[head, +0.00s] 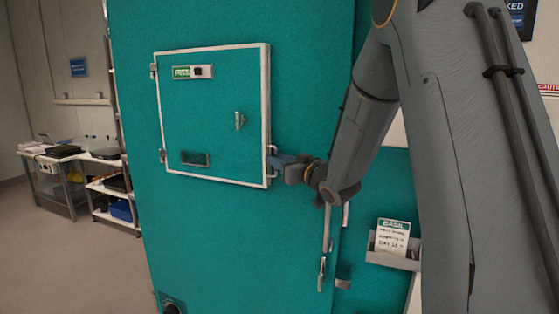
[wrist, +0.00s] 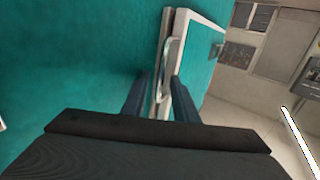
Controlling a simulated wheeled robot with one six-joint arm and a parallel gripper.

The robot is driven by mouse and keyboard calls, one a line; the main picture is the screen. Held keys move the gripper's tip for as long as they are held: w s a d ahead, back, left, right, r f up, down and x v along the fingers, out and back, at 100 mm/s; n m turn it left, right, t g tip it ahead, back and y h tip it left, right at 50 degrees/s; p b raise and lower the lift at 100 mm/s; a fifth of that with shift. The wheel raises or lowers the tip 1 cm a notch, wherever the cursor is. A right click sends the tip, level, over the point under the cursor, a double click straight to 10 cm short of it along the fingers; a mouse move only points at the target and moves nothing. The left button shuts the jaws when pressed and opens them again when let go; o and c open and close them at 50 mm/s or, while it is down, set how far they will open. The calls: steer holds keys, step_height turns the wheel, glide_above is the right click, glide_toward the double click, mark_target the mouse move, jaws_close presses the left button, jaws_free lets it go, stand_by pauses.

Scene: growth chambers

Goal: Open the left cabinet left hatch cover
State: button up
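The teal hatch cover (head: 215,115) with a white frame is on the front of the teal cabinet and looks shut. It carries a green label (head: 182,72) at its upper left and a small latch (head: 239,121) right of its middle. A pale bar handle (wrist: 166,60) is at the cover's edge; in the head view it is on the right side, partly hidden by my gripper (head: 276,160). In the wrist view my gripper (wrist: 160,85) has its two dark fingers apart, one on each side of the handle. I cannot see clear contact between finger and handle.
A second teal panel on the right bears a holder (head: 393,259) with a BASIL card (head: 392,236). A long vertical handle (head: 324,248) is below my gripper. Lab tables (head: 62,155) stand at far left, with clear floor (head: 60,260) in front.

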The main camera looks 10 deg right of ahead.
jaws_close()
stand_by(1.3)
